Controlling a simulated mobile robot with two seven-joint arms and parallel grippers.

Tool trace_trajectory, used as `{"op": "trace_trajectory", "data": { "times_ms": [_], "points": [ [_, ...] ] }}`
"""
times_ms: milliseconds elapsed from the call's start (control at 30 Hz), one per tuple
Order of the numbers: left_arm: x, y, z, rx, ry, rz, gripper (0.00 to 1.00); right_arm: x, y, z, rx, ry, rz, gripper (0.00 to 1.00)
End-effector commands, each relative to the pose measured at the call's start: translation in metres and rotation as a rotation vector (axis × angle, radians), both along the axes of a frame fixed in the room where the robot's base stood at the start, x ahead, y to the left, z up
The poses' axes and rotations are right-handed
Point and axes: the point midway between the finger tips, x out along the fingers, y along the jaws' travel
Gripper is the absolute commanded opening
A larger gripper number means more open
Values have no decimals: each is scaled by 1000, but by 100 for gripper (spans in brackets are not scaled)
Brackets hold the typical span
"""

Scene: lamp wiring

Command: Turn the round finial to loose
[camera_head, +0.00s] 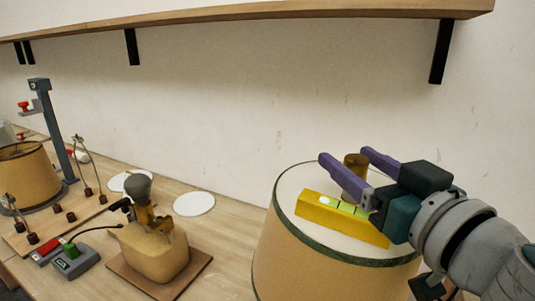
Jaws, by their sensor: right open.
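The round finial (355,161) is a small brown knob standing up from the top of a large tan lampshade (292,250) with a dark green rim. My right gripper (345,158) comes in from the right. Its two purple fingers are apart, one on each side of the finial, and the near finger hides its lower part. I cannot tell whether either finger touches it. A yellow spirit level (335,214) lies across the shade's top, just below the gripper. My left gripper is not in view.
A lamp base (155,250) with a socket stands on a brown board at centre left. Green and red testers (73,262) lie beside it. White discs (194,204) lie behind. A second shade (24,178) and a clamp post (50,130) stand far left. A wooden shelf (250,12) runs overhead.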

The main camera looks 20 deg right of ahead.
Motion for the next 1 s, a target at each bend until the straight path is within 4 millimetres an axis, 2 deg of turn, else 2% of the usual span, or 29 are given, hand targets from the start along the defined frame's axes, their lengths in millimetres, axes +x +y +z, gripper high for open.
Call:
{"op": "trace_trajectory", "data": {
  "times_ms": [67, 633, 1000],
  "points": [
    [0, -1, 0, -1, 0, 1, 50, 0, 0, 0, 0, 0, 0, 65],
    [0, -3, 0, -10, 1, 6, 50, 0, 0, 0, 0, 0, 0, 1],
    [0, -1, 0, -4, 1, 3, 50, 0, 0, 0, -2, 0, 13, 0]
  ]
}}
